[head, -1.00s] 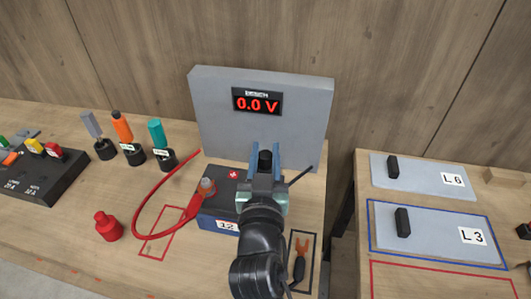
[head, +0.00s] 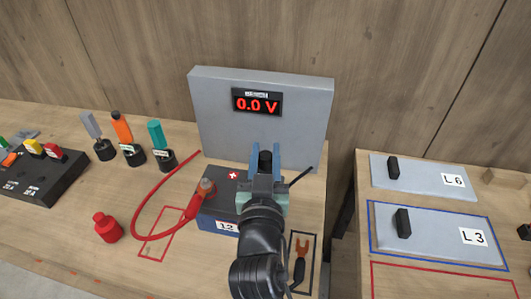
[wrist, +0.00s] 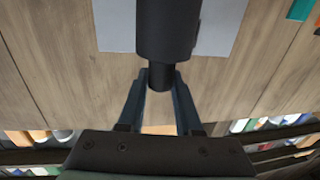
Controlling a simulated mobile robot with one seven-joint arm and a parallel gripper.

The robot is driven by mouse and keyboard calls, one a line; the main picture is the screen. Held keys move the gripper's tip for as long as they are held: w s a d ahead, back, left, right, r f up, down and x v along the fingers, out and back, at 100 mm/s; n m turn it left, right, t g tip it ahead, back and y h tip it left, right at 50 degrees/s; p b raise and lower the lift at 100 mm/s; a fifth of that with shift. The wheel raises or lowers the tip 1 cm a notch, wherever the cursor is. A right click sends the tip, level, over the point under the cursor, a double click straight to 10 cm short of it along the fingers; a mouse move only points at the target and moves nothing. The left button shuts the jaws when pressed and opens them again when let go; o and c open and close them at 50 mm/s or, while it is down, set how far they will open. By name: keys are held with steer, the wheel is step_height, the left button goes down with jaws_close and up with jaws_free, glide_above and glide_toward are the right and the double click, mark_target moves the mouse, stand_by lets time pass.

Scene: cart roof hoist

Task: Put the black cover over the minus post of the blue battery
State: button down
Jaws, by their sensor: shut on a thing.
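The blue battery (head: 217,217) stands on the bench, labelled 12, with a red plus mark on its dark top. Its visible post, at the left, carries the red cable's end (head: 205,187). The minus post is hidden behind my arm. My gripper (head: 266,158) is over the battery's right side, its blue fingers shut on the black cover (head: 265,161). In the wrist view the fingertips (wrist: 160,78) pinch the narrow stem of the cover (wrist: 168,28), whose wider body extends beyond them. I cannot tell whether the cover touches the post.
A grey panel (head: 220,125) reading 0.0 V stands behind the battery. The red cable (head: 145,213) loops left, near a red cap (head: 107,227). A black cable end (head: 301,176) sticks out right of my gripper. An orange-tipped tool (head: 300,262) lies in a black outline at the front right.

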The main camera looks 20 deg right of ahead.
steer(key=shift+f+b, duration=3.05)
steer(key=shift+f, duration=0.1)
steer(key=c, duration=0.5)
jaws_free()
steer(key=shift+r, duration=0.1)
steer(key=shift+b+v, duration=1.65)
steer(key=shift+v, duration=4.85)
